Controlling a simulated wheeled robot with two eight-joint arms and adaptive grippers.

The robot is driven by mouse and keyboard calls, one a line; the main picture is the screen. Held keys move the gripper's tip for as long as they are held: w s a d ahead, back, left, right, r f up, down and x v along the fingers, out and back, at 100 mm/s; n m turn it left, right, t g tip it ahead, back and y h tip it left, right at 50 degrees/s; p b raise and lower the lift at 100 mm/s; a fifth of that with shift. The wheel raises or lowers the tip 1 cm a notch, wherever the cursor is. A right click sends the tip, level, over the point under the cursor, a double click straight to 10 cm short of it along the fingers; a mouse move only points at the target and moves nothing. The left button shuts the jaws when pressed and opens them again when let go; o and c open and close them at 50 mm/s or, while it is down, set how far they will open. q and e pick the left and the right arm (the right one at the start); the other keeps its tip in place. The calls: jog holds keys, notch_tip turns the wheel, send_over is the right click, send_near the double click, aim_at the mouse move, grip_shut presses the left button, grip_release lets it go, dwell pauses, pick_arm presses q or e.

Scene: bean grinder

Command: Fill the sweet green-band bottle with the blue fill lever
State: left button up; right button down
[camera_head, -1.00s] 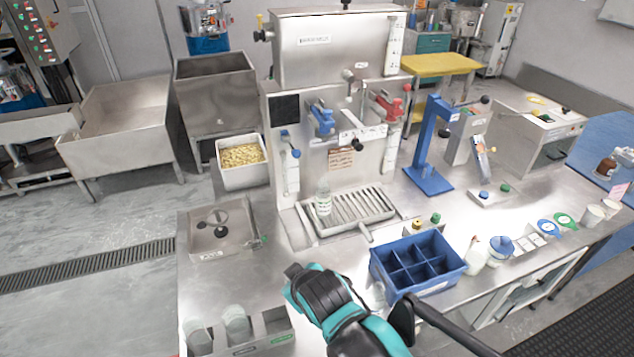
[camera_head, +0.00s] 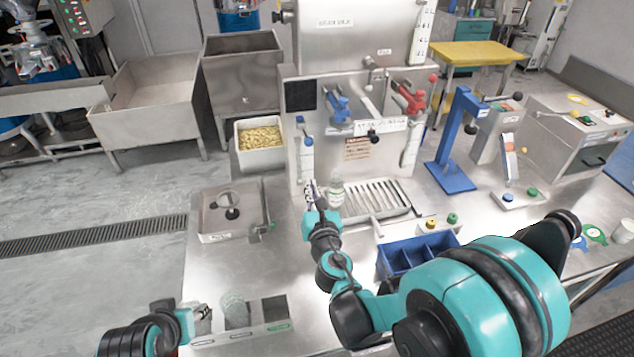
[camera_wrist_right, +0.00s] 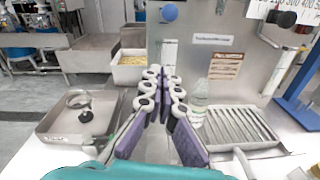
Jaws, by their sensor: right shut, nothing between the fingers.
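A clear bottle (camera_head: 336,193) stands upright on the left end of the slotted drip tray (camera_head: 385,197), below the filling machine. The blue fill lever (camera_head: 337,108) is on the machine front, above the bottle. My right gripper (camera_head: 312,189) is just left of the bottle, shut and empty. In the right wrist view its purple fingers (camera_wrist_right: 162,82) converge with the bottle outside them, to the right. My left gripper (camera_head: 203,312) is by the bottle holder at bottom left; its fingers are unclear.
A red lever (camera_head: 410,97) is right of the blue one. A blue divided crate (camera_head: 395,262) is partly behind my right arm. A steel tray (camera_head: 213,228) is at left. A holder (camera_head: 250,338) with cups is in front. A blue stand (camera_head: 452,175) is at right.

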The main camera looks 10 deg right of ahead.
aim_at(305, 134)
jog(key=w+d+r+b, duration=0.1)
jog(key=w+r, duration=0.2)
jog(key=w, duration=0.5)
jog(key=shift+w+r, duration=0.2)
jog(key=shift+w, duration=0.2)
